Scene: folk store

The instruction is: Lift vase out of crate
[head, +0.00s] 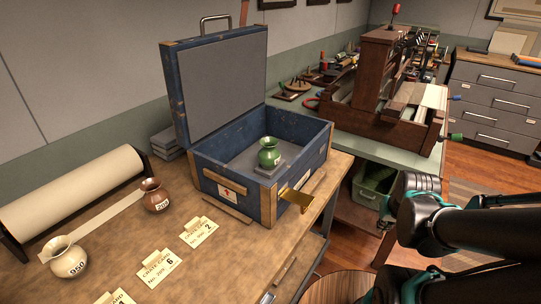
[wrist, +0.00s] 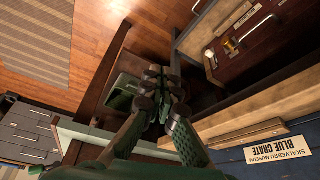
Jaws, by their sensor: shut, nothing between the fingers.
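A small green vase (head: 269,152) stands upright on a grey block (head: 267,172) inside the blue crate (head: 230,200), whose lid (head: 222,85) is raised. A white label hides part of the vase's side. My gripper (head: 384,226) is right of the crate, clear of it and apart from the vase. In the wrist view my gripper (wrist: 160,88) is shut and empty, its fingertips together. That view shows the crate's label (wrist: 279,149) at the lower right; the vase is not visible there.
A brown vase (head: 155,195), a cream jug (head: 65,257) and several cards stand on the worktable. A wooden loom-like frame (head: 385,85) stands behind. An open drawer (wrist: 240,42) shows in the wrist view.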

